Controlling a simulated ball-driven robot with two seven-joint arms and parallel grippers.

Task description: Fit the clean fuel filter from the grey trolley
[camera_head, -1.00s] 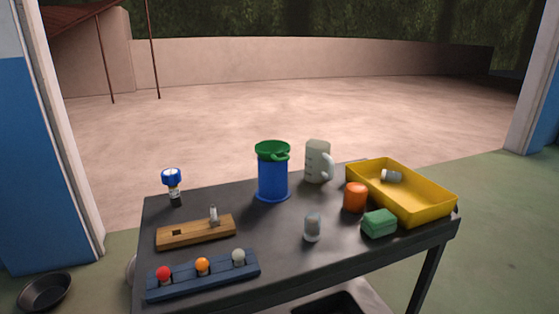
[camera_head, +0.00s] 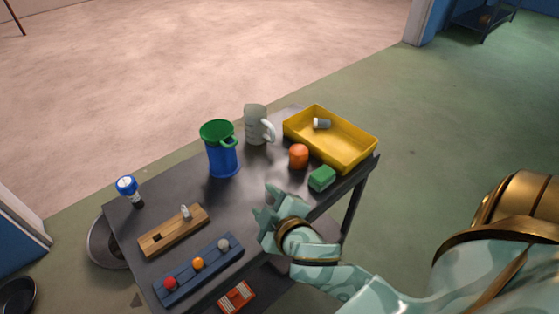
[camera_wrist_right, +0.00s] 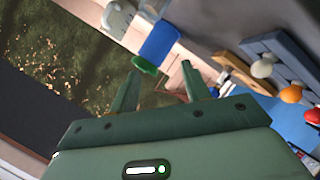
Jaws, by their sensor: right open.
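The dark grey trolley top (camera_head: 235,193) fills the middle of the head view. A small clear-and-grey cylinder (camera_head: 185,212) stands in a wooden block (camera_head: 165,236) with an empty square slot. A similar small grey cylinder (camera_head: 322,124) lies in the yellow tray (camera_head: 357,158). I cannot tell which one is clean. The cylinder that stood mid-top earlier is hidden, probably behind my right gripper. My right gripper (camera_head: 266,202) is open above the trolley's front right part, with nothing seen between its fingers (camera_wrist_right: 160,88). My left gripper is not in view.
A blue container (camera_head: 222,160) with a green lid and a pale jug (camera_head: 256,124) stand at the back. An orange pot (camera_head: 299,156) and green block (camera_head: 322,178) sit by the tray. A blue rack (camera_head: 210,271) with coloured balls lies front left. A blue-topped item (camera_head: 128,190) stands left.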

